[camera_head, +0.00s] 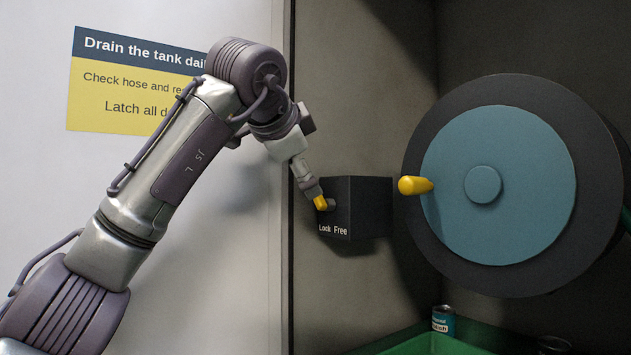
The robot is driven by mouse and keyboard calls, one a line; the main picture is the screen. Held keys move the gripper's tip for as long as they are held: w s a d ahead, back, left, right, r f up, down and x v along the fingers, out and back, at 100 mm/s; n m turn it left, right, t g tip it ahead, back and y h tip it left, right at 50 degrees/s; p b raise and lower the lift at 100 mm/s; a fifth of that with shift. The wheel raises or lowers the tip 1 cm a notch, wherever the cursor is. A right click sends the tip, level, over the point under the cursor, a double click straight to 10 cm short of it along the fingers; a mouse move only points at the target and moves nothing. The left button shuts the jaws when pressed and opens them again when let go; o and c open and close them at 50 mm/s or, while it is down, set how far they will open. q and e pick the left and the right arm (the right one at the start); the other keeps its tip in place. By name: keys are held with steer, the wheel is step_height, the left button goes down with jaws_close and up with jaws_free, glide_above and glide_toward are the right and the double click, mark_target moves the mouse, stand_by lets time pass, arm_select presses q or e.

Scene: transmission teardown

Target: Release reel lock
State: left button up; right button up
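The reel (540,270) is a large dark disc with a blue face (515,150), a round hub and a yellow crank handle (415,185) on its left side. Left of it, a black lock box (362,210) is fixed to the wall, with the words "Lock Free" low on its front. A small yellow lever (320,202) shows at the box's left side. My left gripper (314,191) reaches down from the upper left, its narrow tip at the lever. The tip partly hides the lever; whether it grips or only touches it is unclear. My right gripper is not in view.
A green bin (405,343) lies below the reel, with a small labelled can (443,319) at it. A blue and yellow sign (130,85) is on the white panel at left, partly behind my arm. The wall below the lock box is clear.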

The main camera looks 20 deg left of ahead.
arm_select(q)
steer(key=p+x, duration=0.2)
steer(key=x, duration=0.6)
steer(key=shift+w+p, duration=0.35)
steer(key=shift+p, duration=0.05)
steer(key=shift+w+f, duration=0.25)
steer(key=shift+w, duration=0.05)
steer(key=shift+c, duration=0.3)
steer(key=shift+s, duration=0.1)
steer(key=c, duration=1.3)
steer(key=shift+c, duration=0.7)
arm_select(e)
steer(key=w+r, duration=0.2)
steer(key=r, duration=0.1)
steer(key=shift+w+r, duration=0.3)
